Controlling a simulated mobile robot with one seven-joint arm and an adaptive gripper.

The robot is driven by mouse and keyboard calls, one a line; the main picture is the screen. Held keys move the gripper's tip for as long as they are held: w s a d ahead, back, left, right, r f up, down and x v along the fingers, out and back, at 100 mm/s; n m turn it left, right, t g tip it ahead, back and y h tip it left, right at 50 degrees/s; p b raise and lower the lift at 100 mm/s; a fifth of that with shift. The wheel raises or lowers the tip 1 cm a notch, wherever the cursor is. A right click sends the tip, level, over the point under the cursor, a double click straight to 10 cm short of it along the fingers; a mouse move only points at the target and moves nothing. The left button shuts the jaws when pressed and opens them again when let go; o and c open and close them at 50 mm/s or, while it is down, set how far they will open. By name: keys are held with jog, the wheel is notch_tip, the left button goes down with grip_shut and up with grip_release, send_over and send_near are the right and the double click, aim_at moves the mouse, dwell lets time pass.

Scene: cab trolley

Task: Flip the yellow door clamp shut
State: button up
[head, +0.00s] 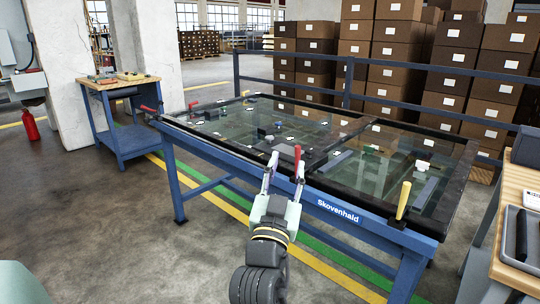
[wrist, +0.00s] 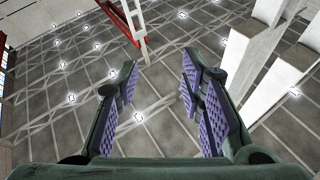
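The yellow door clamp (head: 403,200) is at the right end of the trolley's near edge in the head view. Its handle stands up, leaning slightly right, with its base on the blue frame. My gripper (head: 284,168) is in front of the trolley's near edge, left of the clamp and well apart from it. Its fingers point up. In the wrist view my gripper (wrist: 155,90) is open, with nothing between the purple finger pads. The yellow clamp does not show there.
The blue trolley (head: 338,213) carries glass panels in black frames. Red handles (head: 148,109) show at its left end. A red piece (head: 298,153) shows by my right fingertip. A wooden bench (head: 517,190) with a grey tray stands at right. Open floor lies at left.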

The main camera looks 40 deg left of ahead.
jog(key=shift+s+a+r+n+y, duration=0.2)
jog(key=shift+s+a+r+y, duration=0.25)
jog(key=shift+r, duration=0.15)
jog(key=shift+s+a+r+n+y, duration=0.2)
jog(key=shift+s+a+r+y, duration=0.2)
jog(key=shift+r, duration=0.2)
